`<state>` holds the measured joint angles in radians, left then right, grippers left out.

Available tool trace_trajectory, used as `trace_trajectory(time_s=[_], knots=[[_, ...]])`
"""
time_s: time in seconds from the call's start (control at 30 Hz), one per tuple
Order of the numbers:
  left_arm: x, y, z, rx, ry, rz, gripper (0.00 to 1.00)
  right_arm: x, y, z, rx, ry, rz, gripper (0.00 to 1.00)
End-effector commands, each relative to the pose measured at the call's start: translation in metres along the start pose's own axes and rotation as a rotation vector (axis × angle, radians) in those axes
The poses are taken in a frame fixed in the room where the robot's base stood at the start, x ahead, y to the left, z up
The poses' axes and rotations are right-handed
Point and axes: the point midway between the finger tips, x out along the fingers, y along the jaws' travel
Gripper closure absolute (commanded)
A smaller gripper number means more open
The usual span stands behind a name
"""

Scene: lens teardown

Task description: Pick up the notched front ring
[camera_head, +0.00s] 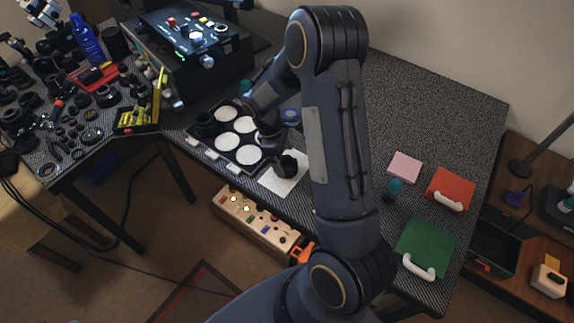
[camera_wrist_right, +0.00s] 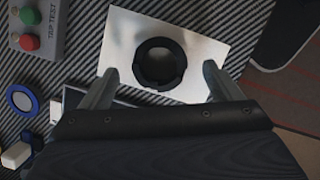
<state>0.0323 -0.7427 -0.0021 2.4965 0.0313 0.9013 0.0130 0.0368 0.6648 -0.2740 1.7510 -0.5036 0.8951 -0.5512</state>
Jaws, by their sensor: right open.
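The notched front ring (camera_wrist_right: 160,63) is a black ring with a notch-like mark on its lower edge. It lies on a pale rectangular sheet (camera_wrist_right: 125,52) in the right wrist view. In the head view the dark ring (camera_head: 287,165) shows on the white sheet (camera_head: 284,184), partly behind my right gripper. My right gripper (camera_wrist_right: 158,78) is open. Its two fingers stand on either side of the ring, apart from it, with the ring a little beyond the tips. My left gripper is not seen.
A tray (camera_head: 219,160) with white round pads stands left of the sheet. A dark machine (camera_head: 195,60) with lit buttons is behind it. Several dark lens parts (camera_head: 75,125) cover the left table. A pink pad (camera_head: 405,166), a red box (camera_head: 451,188) and a green box (camera_head: 425,245) lie right.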

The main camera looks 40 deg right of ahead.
Motion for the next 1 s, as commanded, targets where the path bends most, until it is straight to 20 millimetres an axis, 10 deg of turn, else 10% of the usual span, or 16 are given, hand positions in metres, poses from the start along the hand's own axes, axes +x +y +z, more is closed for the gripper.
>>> trace_trajectory(time_s=[0.5,0.9,1.0], knots=[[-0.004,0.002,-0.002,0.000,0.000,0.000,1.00,0.036,0.000,0.001,0.002,0.001,-0.001,0.15],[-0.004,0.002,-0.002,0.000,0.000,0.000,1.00,0.035,0.000,0.001,0.002,0.001,-0.001,0.66],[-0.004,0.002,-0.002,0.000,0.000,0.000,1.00,0.035,0.000,0.001,0.002,0.001,-0.001,0.66]])
